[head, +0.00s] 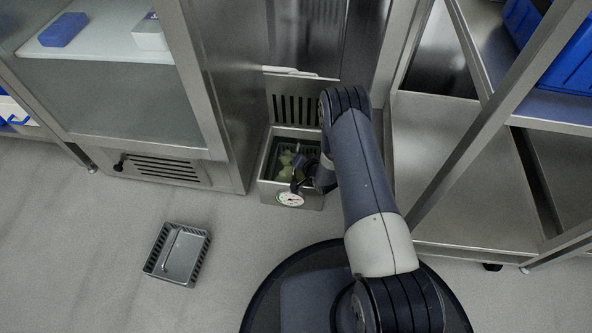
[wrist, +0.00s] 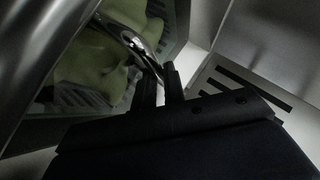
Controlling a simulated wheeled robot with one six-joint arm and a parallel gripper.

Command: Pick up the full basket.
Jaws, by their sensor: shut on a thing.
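The full basket (wrist: 85,97) holds pale green filled pasta (wrist: 95,62) and sits down inside a steel vat (head: 292,130). The pasta also shows in the head view (head: 287,165). My gripper (wrist: 160,80) is shut on the basket's metal handle (wrist: 140,47), seen between the dark fingertips in the wrist view. In the head view my gripper (head: 305,172) is over the vat's front part, and my arm hides the vat's right side. Much of the basket's wall is hidden or dark.
An empty slotted basket (head: 187,262) lies on the floor at the left. A round dial (head: 290,199) is on the vat's front. A steel cabinet (head: 120,110) stands left, and a steel rack (head: 455,165) with a blue crate (head: 560,60) stands right.

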